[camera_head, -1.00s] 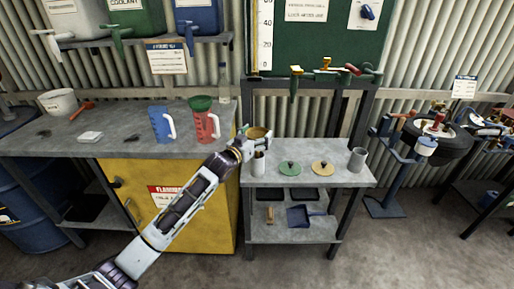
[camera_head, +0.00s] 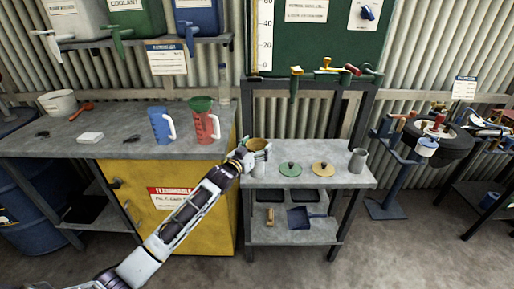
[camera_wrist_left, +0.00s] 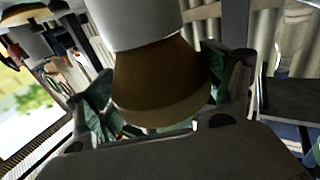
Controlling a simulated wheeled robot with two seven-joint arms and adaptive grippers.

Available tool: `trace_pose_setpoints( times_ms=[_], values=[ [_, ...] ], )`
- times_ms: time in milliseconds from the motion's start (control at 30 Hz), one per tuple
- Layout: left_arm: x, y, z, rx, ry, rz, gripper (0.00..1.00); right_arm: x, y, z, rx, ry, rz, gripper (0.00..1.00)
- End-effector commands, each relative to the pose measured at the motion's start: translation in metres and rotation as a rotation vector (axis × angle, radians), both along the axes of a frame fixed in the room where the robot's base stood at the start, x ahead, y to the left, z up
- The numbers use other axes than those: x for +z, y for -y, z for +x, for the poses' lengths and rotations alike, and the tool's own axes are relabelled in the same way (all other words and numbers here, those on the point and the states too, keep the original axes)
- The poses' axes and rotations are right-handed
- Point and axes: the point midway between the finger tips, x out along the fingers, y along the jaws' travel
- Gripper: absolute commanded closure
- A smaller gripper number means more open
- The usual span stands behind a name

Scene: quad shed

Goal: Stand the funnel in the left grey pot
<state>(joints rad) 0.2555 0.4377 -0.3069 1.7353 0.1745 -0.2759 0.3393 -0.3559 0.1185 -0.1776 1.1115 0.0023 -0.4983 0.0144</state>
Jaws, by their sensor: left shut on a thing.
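The brown-tan funnel (camera_head: 257,143) is at the left end of the small grey table, mouth up. My left gripper (camera_head: 247,153) is shut on it. The left grey pot (camera_head: 260,168) is directly under the funnel and partly hidden by the gripper. In the left wrist view the funnel (camera_wrist_left: 155,85) is between the green-padded fingers, and its narrow end meets the mouth of the light grey pot (camera_wrist_left: 140,22). The spout is hidden, apparently inside the pot. A second grey pot (camera_head: 358,161) stands at the table's right end. My right gripper is not in view.
A green lid (camera_head: 290,169) and a tan lid (camera_head: 322,170) lie between the pots. On the workbench at left stand a blue jug (camera_head: 161,126) and a red jug (camera_head: 205,128) with a green funnel (camera_head: 200,103). A clear bottle (camera_head: 223,84) stands behind.

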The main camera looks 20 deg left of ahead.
Motion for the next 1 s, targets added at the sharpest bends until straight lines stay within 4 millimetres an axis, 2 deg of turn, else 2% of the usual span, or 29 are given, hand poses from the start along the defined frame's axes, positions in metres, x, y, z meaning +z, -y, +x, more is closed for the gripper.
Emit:
trace_pose_setpoints(
  times_ms=[433,467,567,1000],
  values=[
    [-0.0054,0.0002,-0.0001,0.000,0.000,-0.001,0.42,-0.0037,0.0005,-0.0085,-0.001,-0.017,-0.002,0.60],
    [-0.0052,0.0002,-0.0001,0.000,0.000,0.000,0.14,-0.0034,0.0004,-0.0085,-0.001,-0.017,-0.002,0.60],
    [-0.0051,0.0002,-0.0001,0.000,0.000,0.000,0.01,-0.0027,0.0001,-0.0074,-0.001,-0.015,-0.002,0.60],
    [-0.0038,0.0000,0.0000,0.000,0.000,0.000,0.00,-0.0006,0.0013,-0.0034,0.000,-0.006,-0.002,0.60]
  ],
)
